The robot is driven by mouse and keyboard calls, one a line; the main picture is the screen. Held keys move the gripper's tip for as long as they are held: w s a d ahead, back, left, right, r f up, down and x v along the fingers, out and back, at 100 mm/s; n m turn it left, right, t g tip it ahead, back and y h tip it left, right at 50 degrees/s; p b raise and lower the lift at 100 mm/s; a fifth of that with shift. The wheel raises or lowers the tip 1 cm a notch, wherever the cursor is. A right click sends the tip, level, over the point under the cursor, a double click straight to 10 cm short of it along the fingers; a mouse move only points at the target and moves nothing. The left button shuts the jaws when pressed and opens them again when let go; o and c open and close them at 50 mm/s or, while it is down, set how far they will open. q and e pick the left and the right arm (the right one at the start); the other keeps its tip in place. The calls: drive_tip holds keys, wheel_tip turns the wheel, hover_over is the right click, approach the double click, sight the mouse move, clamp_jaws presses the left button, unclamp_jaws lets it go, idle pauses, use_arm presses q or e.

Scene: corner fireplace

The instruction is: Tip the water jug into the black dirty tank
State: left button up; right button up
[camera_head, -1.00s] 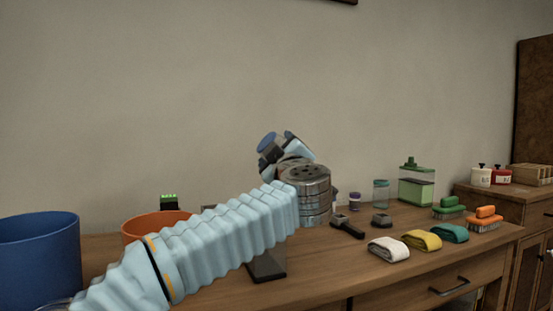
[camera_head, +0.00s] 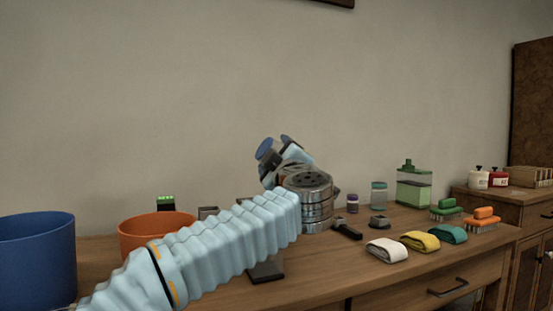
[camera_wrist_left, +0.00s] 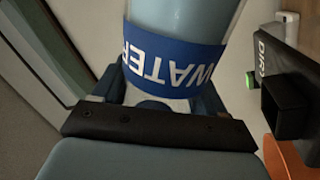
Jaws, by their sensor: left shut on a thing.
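The water jug (camera_wrist_left: 175,62) is clear with a blue band reading WATER upside down, and it fills the upper middle of the left wrist view. My left gripper (camera_wrist_left: 155,100) is shut on it. My right gripper is not in view.
A blue bucket (camera_head: 38,262) and an orange bucket (camera_head: 150,232) stand at the left. Rolled cloths (camera_head: 388,250), brushes (camera_head: 484,218), jars (camera_head: 379,194) and a green dispenser (camera_head: 413,187) occupy the right of the table. The wall stands behind; the front right edge is clear.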

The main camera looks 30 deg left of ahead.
use_arm(q)
drive_tip(key=shift+f, duration=0.1)
idle(0.4)
drive_tip(key=shift+f+n+b, duration=0.15)
drive_tip(key=shift+n+b, duration=0.15)
drive_tip(key=shift+n, duration=0.3)
drive_tip(key=shift+w+d+f+n+y+b, duration=0.1)
drive_tip(key=shift+f+n+y+b, duration=0.05)
drive_tip(key=shift+n+y+b, duration=0.3)
idle(0.4)
drive_tip(key=shift+f+n, duration=0.2)
drive_tip(key=shift+n, duration=0.35)
drive_tip(key=shift+f+b, duration=0.1)
drive_tip(key=shift+b, duration=0.25)
drive_tip(key=shift+f+n+g+y, duration=0.1)
drive_tip(key=shift+n+g+y, duration=0.2)
drive_tip(key=shift+n, duration=0.2)
